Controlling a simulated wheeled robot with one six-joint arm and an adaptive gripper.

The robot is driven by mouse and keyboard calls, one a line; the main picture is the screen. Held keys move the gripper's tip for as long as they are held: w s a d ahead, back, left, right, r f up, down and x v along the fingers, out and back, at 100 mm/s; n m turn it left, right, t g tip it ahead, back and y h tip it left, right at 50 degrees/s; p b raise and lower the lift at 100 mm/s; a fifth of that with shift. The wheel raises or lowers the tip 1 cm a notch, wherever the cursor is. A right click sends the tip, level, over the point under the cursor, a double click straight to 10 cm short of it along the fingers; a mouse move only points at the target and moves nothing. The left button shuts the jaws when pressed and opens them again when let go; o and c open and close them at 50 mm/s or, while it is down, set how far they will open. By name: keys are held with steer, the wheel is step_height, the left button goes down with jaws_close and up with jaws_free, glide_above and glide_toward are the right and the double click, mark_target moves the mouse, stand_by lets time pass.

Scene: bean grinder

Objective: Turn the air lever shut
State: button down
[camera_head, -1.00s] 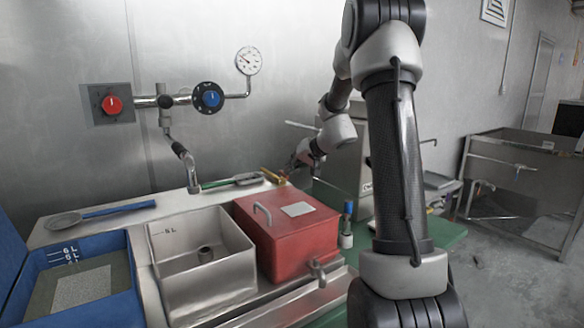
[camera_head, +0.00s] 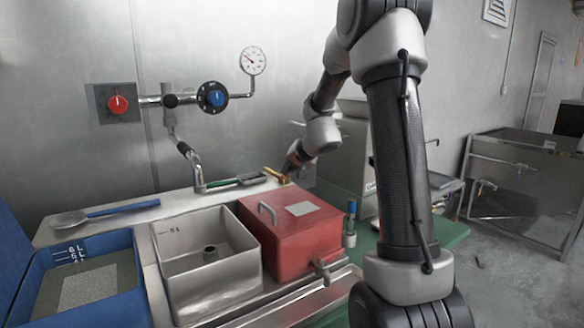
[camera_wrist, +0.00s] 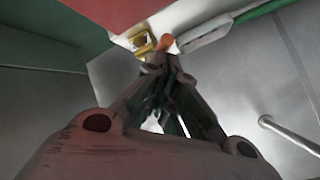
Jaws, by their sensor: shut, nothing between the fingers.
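A small yellow lever-like fitting (camera_head: 277,175), which looks like the air lever, sits at the back of the counter behind the red box. It also shows in the wrist view (camera_wrist: 142,42), with an orange piece (camera_wrist: 166,42) beside it. My gripper (camera_wrist: 170,62) is shut and empty, its fingertips close to the yellow fitting and orange piece; I cannot tell whether they touch. In the head view my gripper (camera_head: 293,162) is small and dark, just right of the fitting.
A red lidded box (camera_head: 285,240) stands in front of the fitting, beside a steel basin (camera_head: 205,285). A green-handled brush (camera_head: 238,181) lies left of the fitting. A grey machine (camera_head: 353,155) stands to the right. A blue-capped bottle (camera_head: 350,225) is beside the box.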

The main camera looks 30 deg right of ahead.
steer(key=shift+w+a+m+h, duration=0.2)
steer(key=shift+a+m+h, duration=0.4)
steer(key=shift+a, duration=0.05)
steer(key=shift+w+a+r+m+h, duration=0.1)
steer(key=shift+w+a+m+h, duration=0.15)
steer(key=shift+m+h, duration=0.5)
steer(key=shift+w+a+m+g+h, duration=0.25)
steer(key=shift+a+m+g+h, duration=0.1)
steer(key=shift+m+h, duration=0.4)
steer(key=shift+w+a+m+g+h, duration=0.25)
steer(key=shift+m+h, duration=0.3)
steer(key=shift+m, duration=0.35)
steer(key=shift+w+a+m+g+h, duration=0.2)
steer(key=shift+a+m+g+h, duration=0.15)
steer(key=shift+m+h, duration=0.4)
steer(key=shift+w+a, duration=0.1)
steer(key=shift+w, duration=0.05)
